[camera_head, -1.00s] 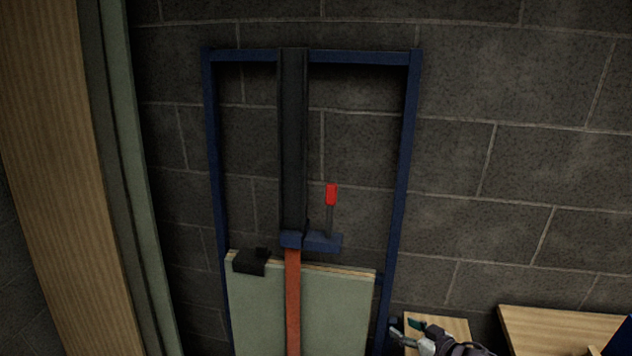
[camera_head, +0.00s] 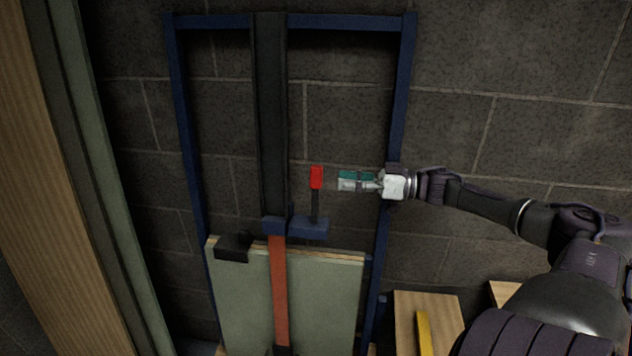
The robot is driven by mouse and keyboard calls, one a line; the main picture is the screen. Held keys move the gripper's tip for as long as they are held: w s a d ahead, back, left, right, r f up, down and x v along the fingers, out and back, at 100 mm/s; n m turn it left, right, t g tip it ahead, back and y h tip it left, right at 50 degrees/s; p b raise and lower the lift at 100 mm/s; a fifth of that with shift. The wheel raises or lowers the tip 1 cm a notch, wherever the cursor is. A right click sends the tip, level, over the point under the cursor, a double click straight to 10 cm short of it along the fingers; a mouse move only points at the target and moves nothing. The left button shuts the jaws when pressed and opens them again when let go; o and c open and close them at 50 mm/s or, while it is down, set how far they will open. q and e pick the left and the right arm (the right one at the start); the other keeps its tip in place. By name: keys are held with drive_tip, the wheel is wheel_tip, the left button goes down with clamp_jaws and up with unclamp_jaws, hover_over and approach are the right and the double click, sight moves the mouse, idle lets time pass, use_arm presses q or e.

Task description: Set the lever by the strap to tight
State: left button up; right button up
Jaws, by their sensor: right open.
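The lever (camera_head: 316,205) stands upright on a blue base (camera_head: 309,228) beside the strap, with a red grip (camera_head: 316,177) at its top. The orange strap (camera_head: 279,290) runs down the front of a pale green panel (camera_head: 325,300) below a dark vertical post (camera_head: 270,120). My right gripper (camera_head: 342,181) is open and empty, just to the right of the red grip, with its fingers pointing left at it. A small gap shows between the fingertips and the grip. My left gripper is not in view.
A blue frame (camera_head: 402,95) surrounds the post and panel against a block wall. A black clip (camera_head: 234,247) sits on the panel's top edge. Wooden surfaces (camera_head: 408,315), one with a yellow bar (camera_head: 425,335), lie at the lower right. A wooden board (camera_head: 50,180) stands at the left.

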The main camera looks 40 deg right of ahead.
sight(316, 178)
drive_tip(key=shift+x, duration=3.65)
drive_tip(key=shift+c, duration=0.3)
clamp_jaws()
